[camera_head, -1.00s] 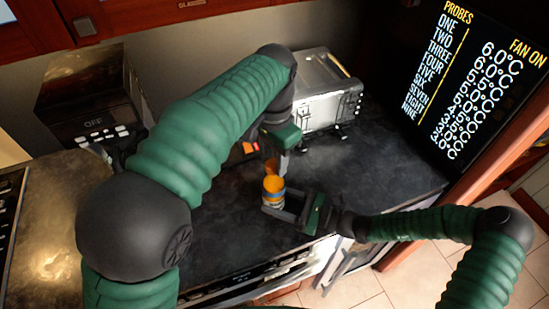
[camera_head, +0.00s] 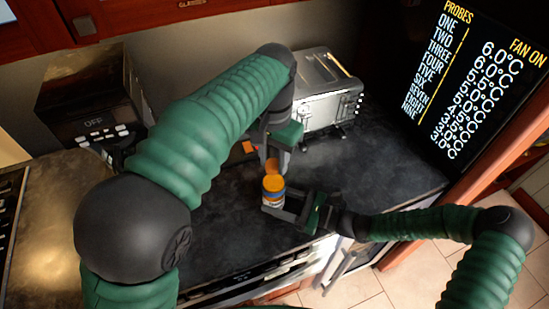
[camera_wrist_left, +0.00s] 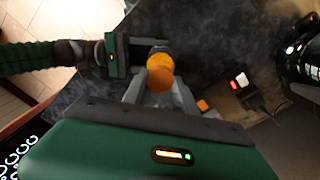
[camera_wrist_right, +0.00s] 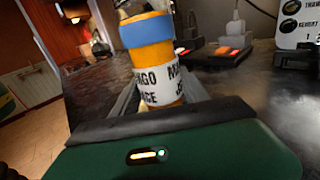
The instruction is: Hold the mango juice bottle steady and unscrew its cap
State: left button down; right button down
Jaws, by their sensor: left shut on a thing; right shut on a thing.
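The mango juice bottle (camera_head: 273,186) is upright over the dark counter, orange with a blue band. In the right wrist view the bottle (camera_wrist_right: 158,52) shows a white lettered label, with its top cut off by the picture edge. My right gripper (camera_head: 274,207) is shut around its lower body from the right. My left gripper (camera_head: 272,164) is above the bottle, shut on the orange cap (camera_head: 271,168). In the left wrist view the cap (camera_wrist_left: 160,72) lies between the fingertips, in front of the bottle; how far apart they are is unclear there.
A dark appliance reading OFF (camera_head: 92,120) stands at the left. A silver appliance (camera_head: 326,95) stands behind the grippers. Orange-red switches (camera_wrist_right: 227,51) with plugs sit on the counter behind the bottle. The counter (camera_head: 385,150) is clear at the right.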

aim_at(274, 163)
pick_arm(q)
jog(key=shift+r, duration=0.1)
jog(key=shift+r, duration=1.05)
jog(key=shift+r, duration=0.1)
jog(key=shift+r, duration=1.9)
pick_arm(e)
jog(key=shift+c, duration=2.4)
grip_release()
